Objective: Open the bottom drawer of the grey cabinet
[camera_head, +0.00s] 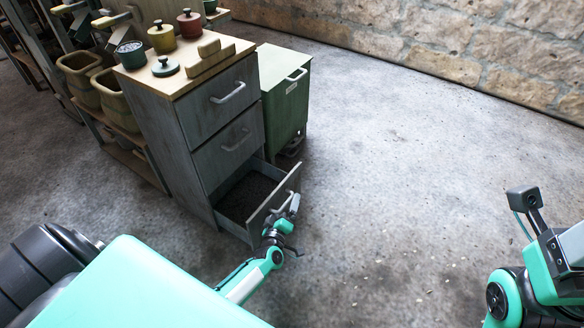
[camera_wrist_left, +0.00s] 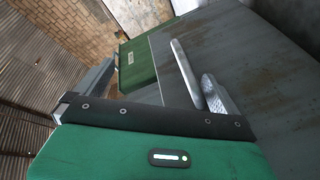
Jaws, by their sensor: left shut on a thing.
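The grey cabinet (camera_head: 172,143) stands left of centre in the head view, with three drawers in its front. Its bottom drawer (camera_head: 229,216) is pulled out and its dark inside shows. The top and middle drawers are closed. My left gripper (camera_head: 289,208) is at the bottom drawer's front, shut on its handle (camera_head: 283,206). In the left wrist view a pale bar handle (camera_wrist_left: 186,73) and one ribbed finger (camera_wrist_left: 216,95) show close together against a grey panel. My right arm shows at the right edge of the head view, but its gripper's fingers are not visible.
A green cabinet (camera_head: 284,100) stands just behind the grey one. Several lidded pots, including a red one (camera_head: 190,24), stand on the wooden top. Baskets (camera_head: 82,75) sit on a shelf at left. Concrete floor (camera_head: 390,170) is clear to the right, before a stone wall (camera_head: 450,35).

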